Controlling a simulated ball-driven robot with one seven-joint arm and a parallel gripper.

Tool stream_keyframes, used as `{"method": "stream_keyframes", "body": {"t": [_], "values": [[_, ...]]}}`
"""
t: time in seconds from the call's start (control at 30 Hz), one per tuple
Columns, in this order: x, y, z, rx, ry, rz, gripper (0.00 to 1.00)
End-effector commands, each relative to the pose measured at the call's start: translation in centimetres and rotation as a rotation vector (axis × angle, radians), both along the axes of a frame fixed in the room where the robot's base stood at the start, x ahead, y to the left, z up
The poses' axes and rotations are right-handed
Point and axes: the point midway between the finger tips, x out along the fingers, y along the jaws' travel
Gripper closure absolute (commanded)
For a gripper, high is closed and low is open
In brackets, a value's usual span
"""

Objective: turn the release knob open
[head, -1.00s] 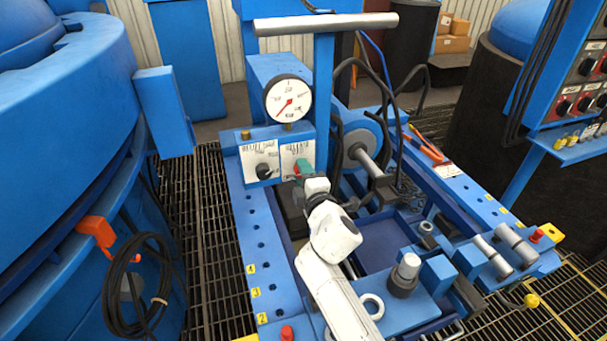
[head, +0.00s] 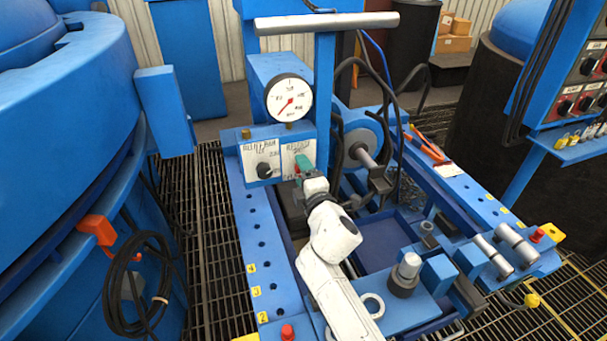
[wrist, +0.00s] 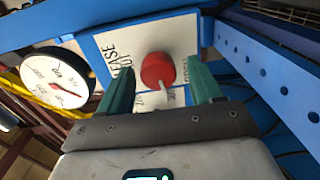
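The red release knob (wrist: 157,70) sits on a white label plate (wrist: 113,45) in the wrist view, with a pale pointer on its near side. The plate's lettering is partly legible, and it also shows in the head view (head: 292,152). My gripper (wrist: 159,68) is open, its two green fingers to the left and right of the knob with a visible gap on each side. No finger clearly touches the knob. In the head view my gripper (head: 304,168) is in front of the release plate and hides the knob.
A black knob (head: 264,170) on another labelled plate is just left. A dial gauge (head: 289,99) stands above the plates and also shows in the wrist view (wrist: 57,83). Black hoses and a blue frame post (head: 324,90) are close on the right.

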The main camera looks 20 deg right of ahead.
Motion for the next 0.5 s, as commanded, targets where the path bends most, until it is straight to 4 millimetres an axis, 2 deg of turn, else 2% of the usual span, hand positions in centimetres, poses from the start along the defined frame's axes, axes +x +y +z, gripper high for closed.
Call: {"method": "stream_keyframes", "body": {"t": [0.27,0.37,0.5], "values": [[-0.2,-0.1,0.1,0.0,-0.001,-0.001,0.35],[-0.9,-0.1,0.2,0.001,0.0,-0.001,0.35],[-3.0,-0.1,0.4,0.001,0.001,-0.001,0.35]]}}
